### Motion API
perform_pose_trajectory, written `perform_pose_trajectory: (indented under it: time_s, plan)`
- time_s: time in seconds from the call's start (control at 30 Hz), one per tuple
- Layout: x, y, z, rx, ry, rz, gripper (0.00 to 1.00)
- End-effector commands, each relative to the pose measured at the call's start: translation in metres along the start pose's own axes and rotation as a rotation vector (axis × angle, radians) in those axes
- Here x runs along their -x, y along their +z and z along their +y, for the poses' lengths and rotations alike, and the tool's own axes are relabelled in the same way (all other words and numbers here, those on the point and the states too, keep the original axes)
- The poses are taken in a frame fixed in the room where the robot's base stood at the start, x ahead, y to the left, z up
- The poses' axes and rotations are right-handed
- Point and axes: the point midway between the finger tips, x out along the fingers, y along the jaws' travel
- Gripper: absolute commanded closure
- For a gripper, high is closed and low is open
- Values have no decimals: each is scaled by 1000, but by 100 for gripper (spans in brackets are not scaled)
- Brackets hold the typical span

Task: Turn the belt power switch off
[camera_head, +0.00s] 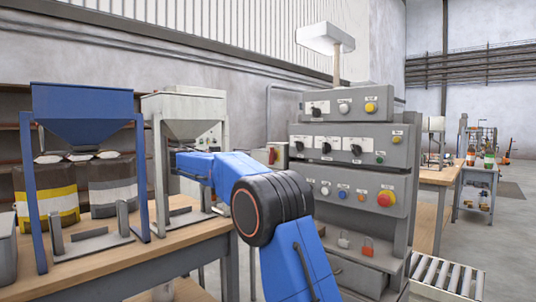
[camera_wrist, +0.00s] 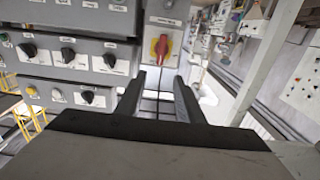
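A red rotary handle (camera_wrist: 161,47) on a yellow plate sits on a grey box (camera_wrist: 178,22) in the wrist view, just beyond my fingertips. Its label is too small to read, so I cannot tell for sure that it is the belt power switch. The handle looks roughly upright in that view. A small grey box with a red handle (camera_head: 272,155) also shows left of the console in the head view. My gripper (camera_wrist: 160,78) is open and empty, its two dark fingers apart and short of the handle. In the head view my gripper's fingers are hard to make out.
The grey console (camera_head: 345,165) carries several black knobs, coloured buttons and a red mushroom button (camera_head: 386,198). Left stand a blue hopper (camera_head: 82,105) and a grey hopper (camera_head: 185,105) on a wooden bench (camera_head: 125,262). A roller conveyor (camera_head: 447,275) is at the lower right.

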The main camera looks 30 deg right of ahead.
Motion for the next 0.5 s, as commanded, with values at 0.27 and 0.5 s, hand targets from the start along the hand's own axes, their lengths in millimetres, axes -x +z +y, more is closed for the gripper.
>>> perform_pose_trajectory:
  time_s: [0.27, 0.5]
  plan:
    - [-22, -1, -2, -7, 4, 7, 66]
    - [-65, -1, -1, -6, 4, 6, 66]
